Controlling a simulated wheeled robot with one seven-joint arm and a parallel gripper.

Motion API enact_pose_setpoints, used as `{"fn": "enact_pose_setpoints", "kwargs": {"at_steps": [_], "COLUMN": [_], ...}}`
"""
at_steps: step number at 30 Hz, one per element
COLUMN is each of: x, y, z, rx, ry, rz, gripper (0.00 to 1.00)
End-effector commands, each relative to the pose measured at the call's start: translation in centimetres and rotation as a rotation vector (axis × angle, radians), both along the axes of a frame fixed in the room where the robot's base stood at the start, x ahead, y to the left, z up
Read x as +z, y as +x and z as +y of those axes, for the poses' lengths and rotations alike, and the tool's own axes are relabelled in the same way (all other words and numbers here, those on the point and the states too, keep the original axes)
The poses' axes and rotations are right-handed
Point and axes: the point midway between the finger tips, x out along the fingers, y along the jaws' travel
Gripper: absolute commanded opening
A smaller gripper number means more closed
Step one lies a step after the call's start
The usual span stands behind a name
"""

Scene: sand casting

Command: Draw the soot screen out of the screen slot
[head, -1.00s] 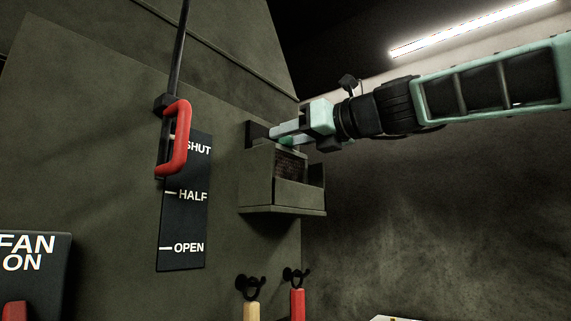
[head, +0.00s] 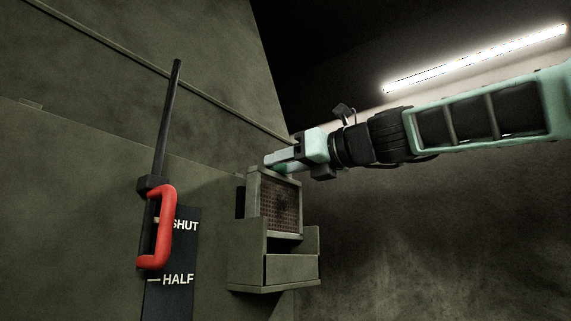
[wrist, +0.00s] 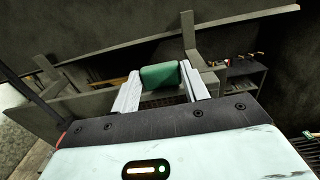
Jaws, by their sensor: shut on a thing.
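The soot screen (head: 280,205) is a framed panel of brown mesh with a dark patch in its middle. It stands upright in the head view, with most of its mesh above the box-like screen slot (head: 291,270) on the green-grey wall. Its lower edge is near the slot's walls; whether it is still inside them I cannot tell. My gripper (head: 279,163) is shut on the screen's green grip at the top. In the wrist view the green grip (wrist: 160,76) sits between the two pale fingers.
A red-handled lever (head: 163,228) stands left of the slot, by a plate (head: 178,292) marked SHUT and HALF. Open room lies right of the slot. A shelf with small items (wrist: 244,72) shows in the wrist view.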

Motion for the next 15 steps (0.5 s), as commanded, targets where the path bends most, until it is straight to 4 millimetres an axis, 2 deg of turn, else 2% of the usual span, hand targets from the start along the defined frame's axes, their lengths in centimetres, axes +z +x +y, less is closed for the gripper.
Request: {"fn": "enact_pose_setpoints", "kwargs": {"at_steps": [1, 8, 15], "x": [-0.5, -0.6, -0.6], "y": [-0.7, -3.4, -7.5], "z": [-0.9, -4.4, -9.5], "rx": [-0.005, -0.006, -0.008], "ry": [0.001, -0.001, 0.002], "rz": [-0.006, -0.007, -0.007], "gripper": [0.03, 0.03, 0.03]}}
